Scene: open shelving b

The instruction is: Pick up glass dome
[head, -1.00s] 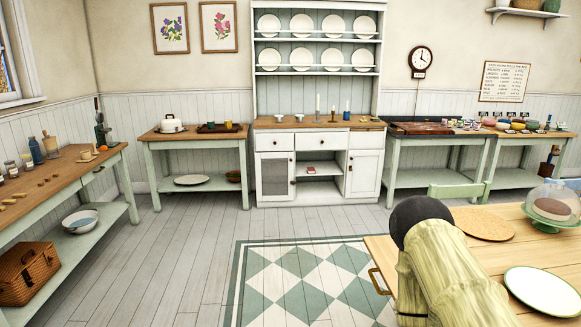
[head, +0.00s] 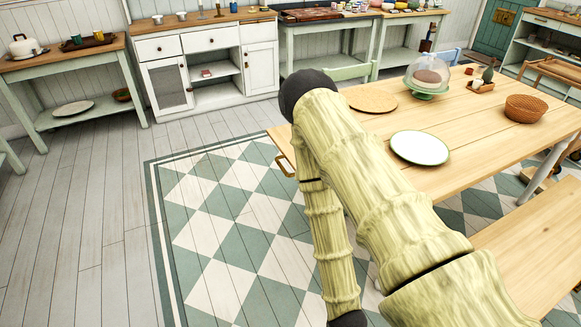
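The clear glass dome (head: 429,66) stands on the wooden table at the upper right of the head view. It covers a brown cake (head: 427,76) on a green cake stand (head: 424,95). My arm, pale green-yellow with dark joints, rises from the lower right across the middle of the view, left of the dome and apart from it. My gripper cannot be made out; only arm links and dark joints show.
The table (head: 470,125) also bears a white plate with a green rim (head: 420,147), a round cork mat (head: 369,100), a wicker basket (head: 525,108) and a small tray (head: 481,87). A green chair (head: 352,72) stands behind it, a bench (head: 535,245) in front. Checkered floor lies open at left.

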